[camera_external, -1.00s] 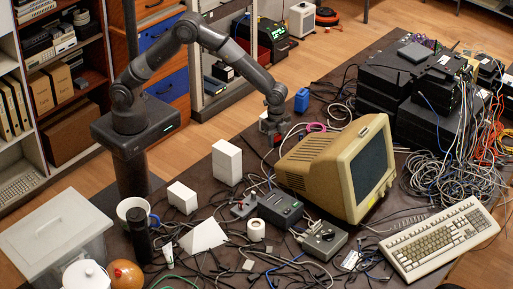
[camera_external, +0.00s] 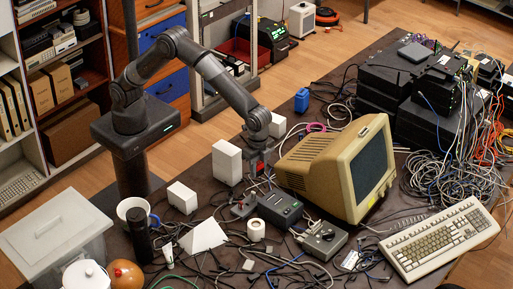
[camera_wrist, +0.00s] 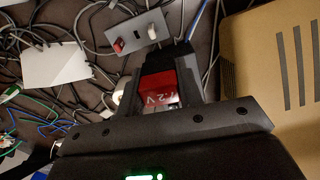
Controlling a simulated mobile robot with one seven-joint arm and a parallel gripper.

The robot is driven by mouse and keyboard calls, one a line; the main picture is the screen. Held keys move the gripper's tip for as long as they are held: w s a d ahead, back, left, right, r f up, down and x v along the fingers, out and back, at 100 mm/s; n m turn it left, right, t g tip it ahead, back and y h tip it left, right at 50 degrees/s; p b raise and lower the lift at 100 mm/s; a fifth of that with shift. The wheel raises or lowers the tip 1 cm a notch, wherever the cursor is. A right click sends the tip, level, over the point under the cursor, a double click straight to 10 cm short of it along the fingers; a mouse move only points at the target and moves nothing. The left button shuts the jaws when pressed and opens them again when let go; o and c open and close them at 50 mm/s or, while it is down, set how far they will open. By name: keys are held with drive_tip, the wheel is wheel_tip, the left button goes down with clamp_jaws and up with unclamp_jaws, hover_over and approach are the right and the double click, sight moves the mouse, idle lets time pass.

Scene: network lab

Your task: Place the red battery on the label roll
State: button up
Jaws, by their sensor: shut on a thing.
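My gripper (camera_external: 259,166) is shut on the red battery and holds it in the air beside the beige monitor. The battery (camera_wrist: 157,92) shows between the two fingers in the wrist view, with white lettering on its side. In the external view only a small red part of it shows. The label roll (camera_external: 256,230) is a small white roll standing on the dark table, in front of and below my gripper. A pale rounded edge (camera_wrist: 117,97) beside the left finger in the wrist view may be the roll; most of it is hidden.
The beige monitor (camera_external: 333,170) stands close on the right. A tall white box (camera_external: 227,162) stands close on the left. Grey and black boxes (camera_external: 281,209) with cables lie around the roll. A white wedge (camera_external: 203,237) stands to its left.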

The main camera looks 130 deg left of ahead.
drive_tip(key=w+d+r+n, duration=0.1)
drive_tip(key=w+d+r, duration=0.1)
drive_tip(key=d, duration=0.9)
drive_tip(key=w+d+r, duration=0.1)
drive_tip(key=d, duration=1)
hover_over(256, 223)
wheel_tip(256, 223, down, 7)
drive_tip(key=shift+r, duration=0.15)
drive_tip(key=shift+f, duration=1.95)
drive_tip(key=shift+f, duration=0.15)
drive_tip(key=o, duration=1)
